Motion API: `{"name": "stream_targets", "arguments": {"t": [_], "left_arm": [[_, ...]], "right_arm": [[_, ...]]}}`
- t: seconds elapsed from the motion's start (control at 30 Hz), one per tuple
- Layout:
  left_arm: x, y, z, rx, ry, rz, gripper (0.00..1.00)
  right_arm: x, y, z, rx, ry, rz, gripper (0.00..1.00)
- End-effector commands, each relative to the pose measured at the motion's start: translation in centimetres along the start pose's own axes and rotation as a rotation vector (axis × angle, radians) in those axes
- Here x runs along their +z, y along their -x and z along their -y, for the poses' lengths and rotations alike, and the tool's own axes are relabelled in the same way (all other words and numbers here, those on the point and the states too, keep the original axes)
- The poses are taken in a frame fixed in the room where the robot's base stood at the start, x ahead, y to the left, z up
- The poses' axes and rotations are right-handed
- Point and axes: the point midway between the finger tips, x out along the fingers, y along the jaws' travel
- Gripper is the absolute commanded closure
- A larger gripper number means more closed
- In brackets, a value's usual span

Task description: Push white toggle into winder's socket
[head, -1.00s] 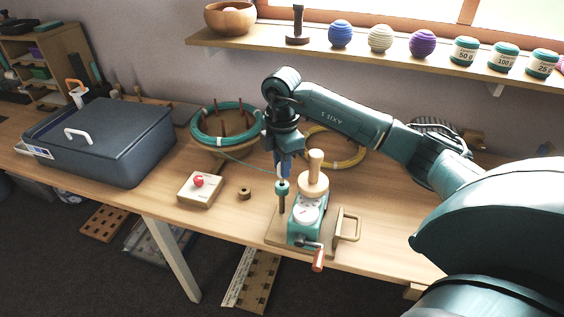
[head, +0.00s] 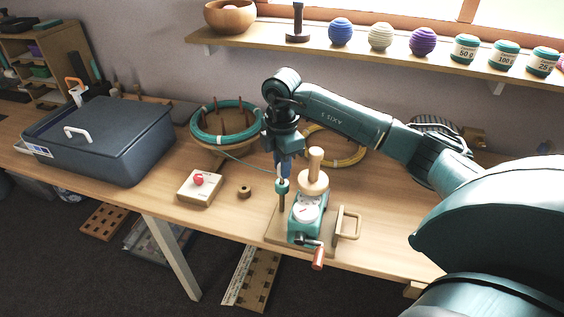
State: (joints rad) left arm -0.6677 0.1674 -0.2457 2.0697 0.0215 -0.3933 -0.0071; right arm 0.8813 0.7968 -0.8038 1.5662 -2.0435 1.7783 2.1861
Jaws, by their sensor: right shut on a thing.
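The winder (head: 303,228) stands on a wooden board near the table's front edge, with a teal body, a white dial, a wooden knob on top and a red-handled crank. A teal-topped post (head: 282,187) stands at its left. My right gripper (head: 283,168) points down right above this post, shut on a small pale piece that looks like the white toggle (head: 282,174). A thin teal cord runs to it from the left. The fingers and post top hide the socket, and I cannot tell whether the toggle touches it. My left gripper is out of view.
A teal cord ring (head: 226,138) and a yellow ring (head: 350,163) lie behind the winder. A box with a red button (head: 199,187) and a small brass spool (head: 244,192) are to its left. A dark lidded case (head: 105,140) sits farther left.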

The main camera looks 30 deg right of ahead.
Motion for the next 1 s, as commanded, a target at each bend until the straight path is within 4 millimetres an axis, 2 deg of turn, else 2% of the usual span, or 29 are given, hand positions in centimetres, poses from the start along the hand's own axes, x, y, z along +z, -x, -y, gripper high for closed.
{"name": "stream_targets", "arguments": {"t": [0.93, 0.97, 1.0], "left_arm": [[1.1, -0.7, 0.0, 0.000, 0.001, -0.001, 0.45], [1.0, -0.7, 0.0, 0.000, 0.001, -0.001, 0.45], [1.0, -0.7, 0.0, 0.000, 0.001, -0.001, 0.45]], "right_arm": [[0.0, -2.1, 0.0, 0.000, 0.000, -0.001, 1.00], [0.0, -2.1, 0.0, 0.000, 0.000, -0.001, 0.78], [0.0, -2.1, 0.0, 0.000, 0.000, -0.001, 0.74]]}}
